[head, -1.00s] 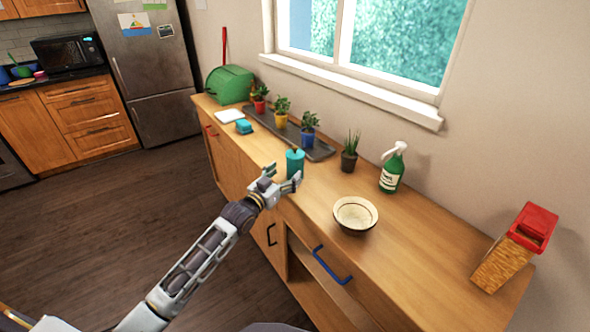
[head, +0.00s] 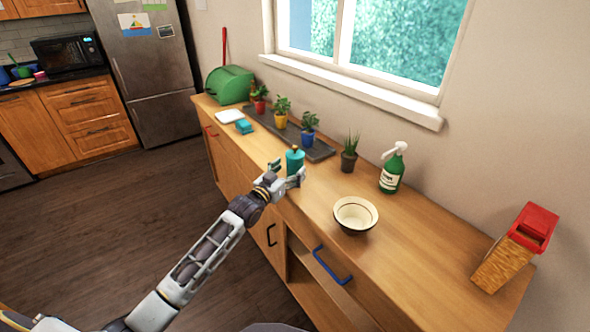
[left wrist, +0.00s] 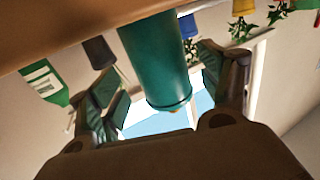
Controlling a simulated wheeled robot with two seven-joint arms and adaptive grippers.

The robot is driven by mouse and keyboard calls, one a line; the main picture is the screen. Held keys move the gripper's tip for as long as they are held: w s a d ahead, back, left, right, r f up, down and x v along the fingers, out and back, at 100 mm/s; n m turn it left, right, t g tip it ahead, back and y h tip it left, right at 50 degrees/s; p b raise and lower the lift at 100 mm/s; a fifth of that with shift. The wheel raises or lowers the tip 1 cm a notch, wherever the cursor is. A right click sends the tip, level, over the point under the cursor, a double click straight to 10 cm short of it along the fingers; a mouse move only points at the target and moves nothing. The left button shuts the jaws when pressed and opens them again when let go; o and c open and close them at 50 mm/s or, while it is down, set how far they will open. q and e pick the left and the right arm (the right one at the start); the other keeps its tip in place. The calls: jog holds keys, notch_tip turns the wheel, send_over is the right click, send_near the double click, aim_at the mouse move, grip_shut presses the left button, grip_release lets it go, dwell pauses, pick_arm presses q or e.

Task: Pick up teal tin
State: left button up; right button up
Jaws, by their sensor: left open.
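The teal tin (head: 295,158) stands upright on the wooden counter, near its front edge. My left gripper (head: 287,172) is open at the tin, with its fingers on either side of the lower part. In the left wrist view the tin (left wrist: 155,60) appears upside down between the two open fingers (left wrist: 160,95), with a gap visible on each side. The tin's lower front is partly hidden by the gripper in the head view. My right gripper is not in view.
A black pot with a plant (head: 349,155), a green spray bottle (head: 392,170) and a bowl (head: 355,214) stand right of the tin.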

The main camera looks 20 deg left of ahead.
aim_at(295, 146)
pick_arm(q)
jog(key=shift+x, duration=1.35)
jog(key=shift+w+d, duration=0.15)
jog(key=shift+w, duration=0.55)
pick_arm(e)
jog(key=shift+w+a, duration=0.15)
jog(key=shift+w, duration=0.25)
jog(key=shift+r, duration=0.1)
pick_arm(q)
jog(key=c, duration=1.2)
jog(key=shift+o, duration=0.2)
jog(key=shift+r, duration=0.1)
notch_tip(295, 146, up, 9)
jog(key=shift+f+p, duration=0.1)
jog(key=shift+p, duration=0.25)
jog(key=shift+r, duration=0.55)
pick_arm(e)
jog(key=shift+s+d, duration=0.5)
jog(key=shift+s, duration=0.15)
